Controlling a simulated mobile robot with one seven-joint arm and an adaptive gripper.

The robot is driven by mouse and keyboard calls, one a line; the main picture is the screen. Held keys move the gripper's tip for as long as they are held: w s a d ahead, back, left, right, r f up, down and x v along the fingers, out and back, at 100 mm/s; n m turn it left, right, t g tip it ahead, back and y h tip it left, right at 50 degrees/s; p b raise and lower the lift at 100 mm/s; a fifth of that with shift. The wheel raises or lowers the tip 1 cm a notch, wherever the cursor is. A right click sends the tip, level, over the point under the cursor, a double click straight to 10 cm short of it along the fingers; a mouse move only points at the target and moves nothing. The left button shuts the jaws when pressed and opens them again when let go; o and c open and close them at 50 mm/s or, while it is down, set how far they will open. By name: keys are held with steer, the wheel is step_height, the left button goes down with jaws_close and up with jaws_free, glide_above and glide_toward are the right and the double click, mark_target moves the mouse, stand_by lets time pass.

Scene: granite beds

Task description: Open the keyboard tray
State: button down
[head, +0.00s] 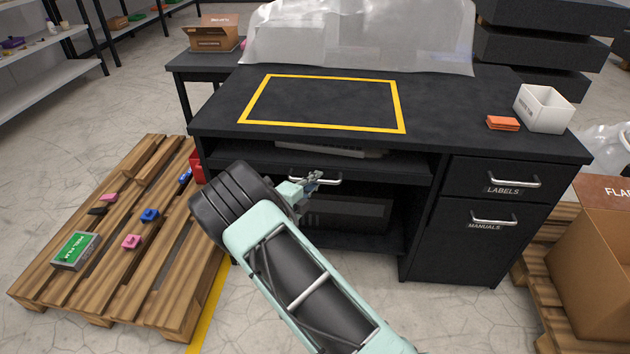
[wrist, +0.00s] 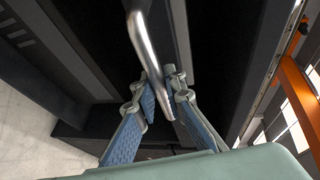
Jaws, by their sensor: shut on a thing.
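The keyboard tray (head: 392,171) is a dark panel under the top of the black desk (head: 470,120). A grey keyboard (head: 340,151) shows in the gap above it. Its front carries a silver bar handle (head: 331,181). My gripper (head: 312,182) is at this handle, reaching in from the front. In the wrist view the metal handle (wrist: 146,48) runs down between the two blue-padded fingers of my gripper (wrist: 164,100), which are shut on its lower end. The tray front lies close under the desk top's front edge.
Drawers marked LABELS (head: 505,187) and MANUALS (head: 488,222) are on the right. A wooden pallet (head: 150,262) with small items lies on the left. A cardboard box (head: 590,270) stands at the right. Some bare floor (head: 460,315) shows in front of the desk.

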steer(key=s+a+p, duration=0.1)
steer(key=s+p, duration=0.9)
steer(key=s, duration=2)
steer(key=shift+s, duration=0.3)
steer(key=c, duration=2.2)
jaws_free()
steer(key=shift+c, duration=0.2)
steer(key=shift+a, duration=0.1)
